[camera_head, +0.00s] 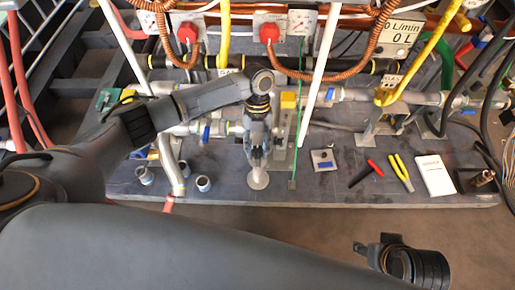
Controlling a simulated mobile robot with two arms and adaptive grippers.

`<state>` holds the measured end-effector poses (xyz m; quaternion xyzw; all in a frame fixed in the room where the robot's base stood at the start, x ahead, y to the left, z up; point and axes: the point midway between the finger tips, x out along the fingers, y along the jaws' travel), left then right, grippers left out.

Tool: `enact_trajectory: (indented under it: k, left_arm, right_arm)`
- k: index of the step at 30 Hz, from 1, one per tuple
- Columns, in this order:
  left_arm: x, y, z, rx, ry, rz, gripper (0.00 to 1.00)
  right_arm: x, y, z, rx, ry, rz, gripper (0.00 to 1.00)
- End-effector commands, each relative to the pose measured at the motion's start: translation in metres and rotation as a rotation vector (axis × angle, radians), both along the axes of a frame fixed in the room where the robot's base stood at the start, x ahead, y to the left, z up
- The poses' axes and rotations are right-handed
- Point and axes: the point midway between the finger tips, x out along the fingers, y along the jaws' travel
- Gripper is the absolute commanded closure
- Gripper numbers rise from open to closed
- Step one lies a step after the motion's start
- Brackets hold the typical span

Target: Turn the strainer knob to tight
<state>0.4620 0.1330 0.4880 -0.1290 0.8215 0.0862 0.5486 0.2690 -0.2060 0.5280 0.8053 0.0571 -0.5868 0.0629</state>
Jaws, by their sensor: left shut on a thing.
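My left gripper (257,158) reaches in from the left over the workbench and points down among the pipes near the middle. Its fingers are shut on a small grey part that I take for the strainer knob, mostly hidden by the fingers. A round pale grey disc (257,179) shows just below the fingertips. The knob's turned position cannot be read here.
A red-handled tool (366,173), yellow pliers (400,172) and a white booklet (434,175) lie to the right.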

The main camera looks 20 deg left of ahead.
Motion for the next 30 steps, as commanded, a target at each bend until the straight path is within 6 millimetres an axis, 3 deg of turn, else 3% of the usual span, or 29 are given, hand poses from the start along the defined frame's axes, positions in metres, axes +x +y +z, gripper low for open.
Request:
enact_trajectory:
  k: [14,15,17,30]
  left_arm:
    - [-0.0004,-0.0002,-0.0005,0.001,0.0,-0.011,1.0]
    - [-0.0004,-0.0002,-0.0005,0.0,0.0,-0.011,0.61]
    - [-0.0003,-0.0002,-0.0005,0.0,0.0,-0.011,0.49]
    - [0.0043,0.0009,0.0087,-0.001,-0.003,-0.009,0.46]
  right_arm:
    - [0.0001,0.0,-0.0005,0.0,0.0,0.0,0.58]
    - [0.0001,0.0,-0.0005,0.0,0.0,0.0,0.58]
    - [0.0001,0.0,-0.0005,0.0,0.0,0.0,0.58]
    - [0.0013,0.0002,0.0003,0.002,-0.004,-0.001,0.58]
